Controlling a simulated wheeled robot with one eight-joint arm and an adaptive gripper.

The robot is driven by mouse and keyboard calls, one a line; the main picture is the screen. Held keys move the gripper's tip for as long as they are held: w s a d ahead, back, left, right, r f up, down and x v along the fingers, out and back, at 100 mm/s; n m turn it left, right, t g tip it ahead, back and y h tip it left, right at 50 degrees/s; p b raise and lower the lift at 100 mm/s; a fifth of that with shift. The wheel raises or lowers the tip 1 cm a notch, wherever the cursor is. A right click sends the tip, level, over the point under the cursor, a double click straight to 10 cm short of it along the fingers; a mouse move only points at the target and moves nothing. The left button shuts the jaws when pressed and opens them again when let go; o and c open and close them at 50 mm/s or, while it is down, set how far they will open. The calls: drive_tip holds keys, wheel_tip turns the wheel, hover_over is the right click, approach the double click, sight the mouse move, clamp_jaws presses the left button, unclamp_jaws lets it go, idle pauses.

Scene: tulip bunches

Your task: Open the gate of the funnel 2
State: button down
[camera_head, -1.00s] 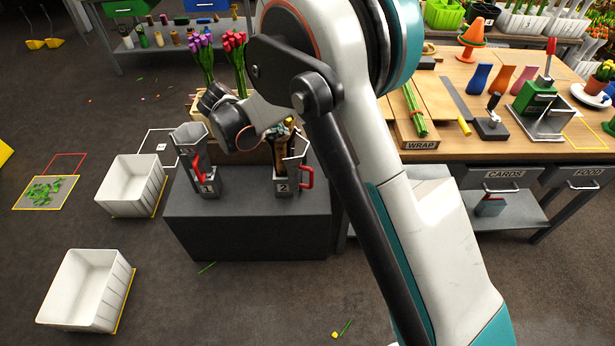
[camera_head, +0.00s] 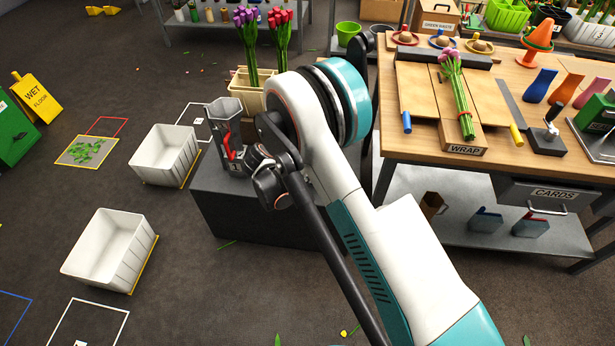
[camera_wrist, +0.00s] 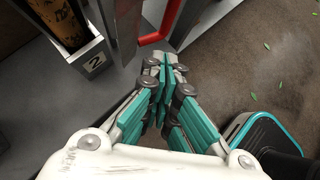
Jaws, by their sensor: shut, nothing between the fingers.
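Funnel 2 shows in the wrist view by its plate marked 2 (camera_wrist: 95,62), with a dark patterned, orange-brown tube (camera_wrist: 62,22) at upper left. Its red gate handle (camera_wrist: 154,39) is at the top centre, partly cut off by the frame edge. My gripper (camera_wrist: 165,62) is shut and empty, its fingertips just below the handle in the picture; I cannot tell if they touch. In the head view my arm hides funnel 2 and the gripper. Funnel 1 (camera_head: 224,112), grey with a red handle (camera_head: 229,146), stands on the dark block (camera_head: 215,198).
White bins (camera_head: 110,250) stand on the floor at left. The wooden wrap table (camera_head: 425,146) is on the right. The floor in front of the block is mostly clear.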

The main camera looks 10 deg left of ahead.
drive_tip(key=w+d+f+b, duration=0.2)
drive_tip(key=w+d, duration=0.1)
drive_tip(key=d, duration=0.2)
drive_tip(key=shift+w, duration=0.3)
